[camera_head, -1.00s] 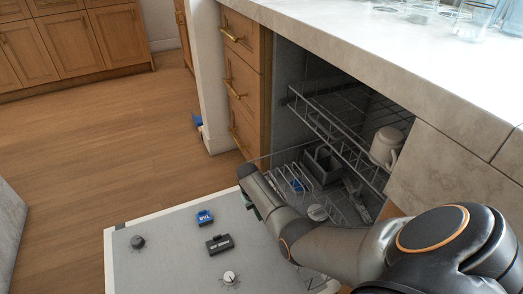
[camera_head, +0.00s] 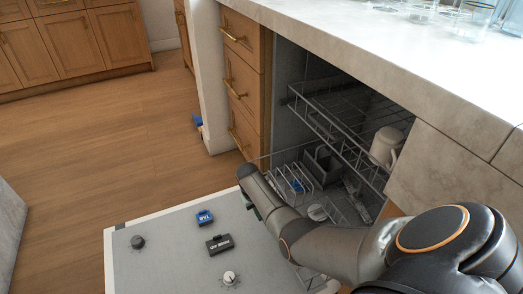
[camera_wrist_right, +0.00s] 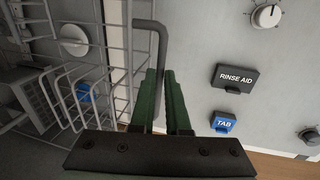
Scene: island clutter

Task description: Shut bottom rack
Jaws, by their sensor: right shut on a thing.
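The bottom rack (camera_head: 292,180) is a grey wire rack in the lower part of the open dishwasher, just above the lowered door (camera_head: 165,265). It holds a grey cutlery basket (camera_head: 322,166) and a small blue item (camera_head: 297,185). In the right wrist view the rack's wires (camera_wrist_right: 118,62) are on the left. My right gripper (camera_wrist_right: 164,82) is shut on a thick grey bar (camera_wrist_right: 151,28) at the rack's front edge, between its green fingers. In the head view my right arm hides most of the gripper (camera_head: 249,207) and part of the rack. My left gripper is out of view.
The upper rack (camera_head: 340,118) is partly out and holds a white mug (camera_head: 386,146). The door carries a blue TAB piece (camera_head: 204,218), a RINSE AID cap (camera_head: 220,244) and knobs. Wooden drawers (camera_head: 243,85) stand left of the opening; a stone counter (camera_head: 420,60) overhangs it.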

